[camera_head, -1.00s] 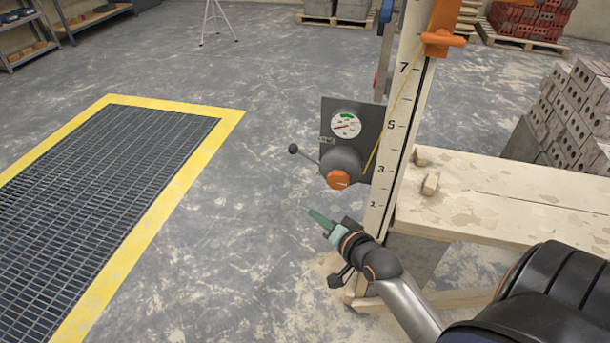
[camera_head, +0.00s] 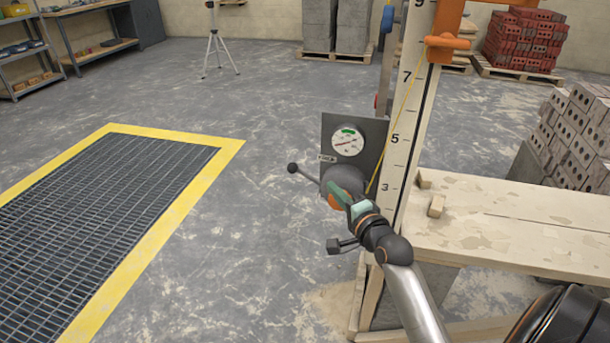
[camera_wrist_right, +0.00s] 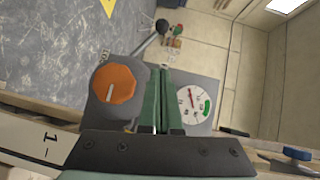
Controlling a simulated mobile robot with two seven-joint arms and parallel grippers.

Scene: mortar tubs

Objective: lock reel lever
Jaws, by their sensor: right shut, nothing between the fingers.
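The reel unit is a dark grey plate (camera_head: 369,140) beside the numbered wooden post, with a round dial (camera_head: 347,142) showing a green band and red needle. The reel lever is a thin rod with a black ball end (camera_head: 292,168), pointing left and slightly up from the reel. An orange knob (camera_head: 334,201) is partly hidden behind my right gripper (camera_head: 335,188). In the right wrist view, the green fingers (camera_wrist_right: 160,75) are together and empty, between the orange knob (camera_wrist_right: 113,84) and the dial (camera_wrist_right: 194,107). The lever's ball (camera_wrist_right: 162,26) lies beyond the fingertips. My left gripper is out of view.
The numbered post (camera_head: 404,125) carries an orange clamp (camera_head: 447,42) and a yellow cord. A plank bench (camera_head: 500,220) with small wood blocks stands to its right, with stacked bricks behind. Floor left of the reel is clear up to the yellow-edged grate (camera_head: 195,190).

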